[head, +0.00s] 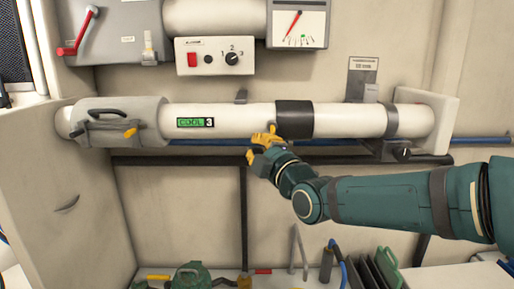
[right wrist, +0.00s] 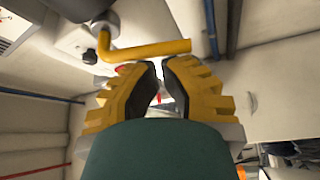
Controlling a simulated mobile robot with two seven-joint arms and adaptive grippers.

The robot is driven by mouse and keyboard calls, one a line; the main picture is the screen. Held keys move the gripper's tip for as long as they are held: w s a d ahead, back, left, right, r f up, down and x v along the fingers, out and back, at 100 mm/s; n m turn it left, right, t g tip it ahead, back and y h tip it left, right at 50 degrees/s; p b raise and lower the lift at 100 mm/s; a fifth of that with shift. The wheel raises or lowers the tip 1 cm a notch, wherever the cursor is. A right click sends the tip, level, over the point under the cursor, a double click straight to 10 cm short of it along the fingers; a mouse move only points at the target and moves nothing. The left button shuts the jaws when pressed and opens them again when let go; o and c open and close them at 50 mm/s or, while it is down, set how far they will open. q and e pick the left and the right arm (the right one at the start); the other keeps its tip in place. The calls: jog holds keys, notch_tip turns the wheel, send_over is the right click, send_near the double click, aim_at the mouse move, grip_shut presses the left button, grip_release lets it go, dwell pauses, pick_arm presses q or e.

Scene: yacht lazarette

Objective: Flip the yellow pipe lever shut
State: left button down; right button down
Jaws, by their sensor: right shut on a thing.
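The yellow lever (right wrist: 150,50) shows in the right wrist view as a bent bar running left to right from a grey pivot with a dark knob. My right gripper (right wrist: 162,68) has its yellow, dark-padded fingers closed in on the lever, with a narrow gap between the tips. In the head view, the right gripper (head: 262,144) is at the lower side of the white pipe (head: 245,119), left of its black band (head: 293,118). There the lever blends with my yellow fingers and is largely hidden. My left gripper is out of view.
A grey clamp housing (head: 120,115) with a black handle and yellow tip sits on the pipe's left. A gauge (head: 299,24) and a switch box (head: 220,55) are above. Green cans and tools lie low in front. The wall under the pipe is mostly clear.

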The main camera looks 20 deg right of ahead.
jog(key=shift+s+d+f+n+g+b, duration=0.1)
jog(key=shift+d+f+n+g+b, duration=0.2)
jog(key=shift+d+n+g+b, duration=0.45)
jog(key=shift+a+t+b, duration=0.2)
jog(key=shift+t+b, duration=0.05)
jog(key=shift+b, duration=0.1)
